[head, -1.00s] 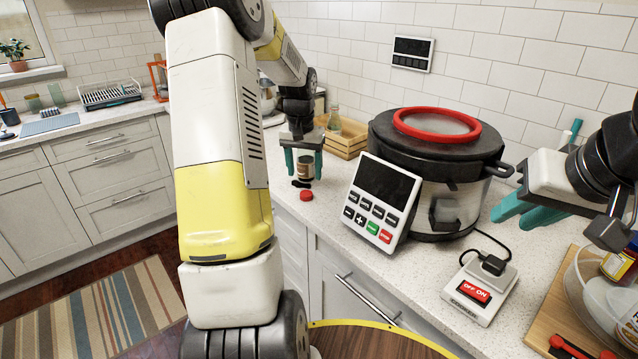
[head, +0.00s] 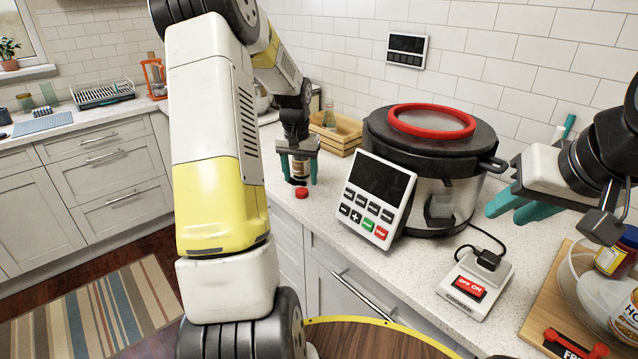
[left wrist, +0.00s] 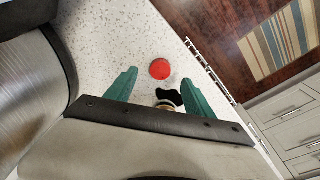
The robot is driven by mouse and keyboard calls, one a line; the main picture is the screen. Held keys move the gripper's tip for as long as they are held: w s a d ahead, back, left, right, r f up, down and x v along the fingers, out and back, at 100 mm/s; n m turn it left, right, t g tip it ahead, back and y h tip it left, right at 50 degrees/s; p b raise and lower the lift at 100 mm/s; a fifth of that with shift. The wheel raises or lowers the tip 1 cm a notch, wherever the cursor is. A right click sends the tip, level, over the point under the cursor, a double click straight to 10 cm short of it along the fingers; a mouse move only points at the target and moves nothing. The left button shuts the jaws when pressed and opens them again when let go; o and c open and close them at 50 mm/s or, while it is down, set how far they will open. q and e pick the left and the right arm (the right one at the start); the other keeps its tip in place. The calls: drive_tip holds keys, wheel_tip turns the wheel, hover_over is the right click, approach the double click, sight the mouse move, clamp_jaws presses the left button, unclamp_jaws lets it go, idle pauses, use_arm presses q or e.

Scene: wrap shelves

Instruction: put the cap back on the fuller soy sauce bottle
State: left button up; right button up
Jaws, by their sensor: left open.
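The red cap (head: 302,193) lies on the counter near its front edge. It also shows in the left wrist view (left wrist: 160,69), just beyond the fingertips. A small labelled bottle (head: 299,169) with dark parts is between the fingers of my left gripper (head: 298,180). In the left wrist view the bottle (left wrist: 168,104) is mostly hidden by the gripper, with a black patch beside it. My left gripper is open around the bottle; I cannot tell whether the fingers touch it. My right gripper (head: 518,207) hangs at the right beside the cooker, and its finger gap is unclear. How full the bottle is cannot be seen.
A large cooker (head: 430,160) with a red-ringed lid and control panel stands right of the left gripper. A wooden crate (head: 340,138) with a glass bottle is behind. A switch box (head: 474,284) and a wooden board (head: 535,322) are at the right. The counter edge is close to the cap.

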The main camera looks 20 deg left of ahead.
sight(302, 190)
use_arm(q)
drive_tip(key=f, duration=0.4)
drive_tip(key=shift+w+a+f, duration=0.1)
drive_tip(key=shift+w+f, duration=0.25)
drive_tip(key=shift+f, duration=0.05)
clamp_jaws()
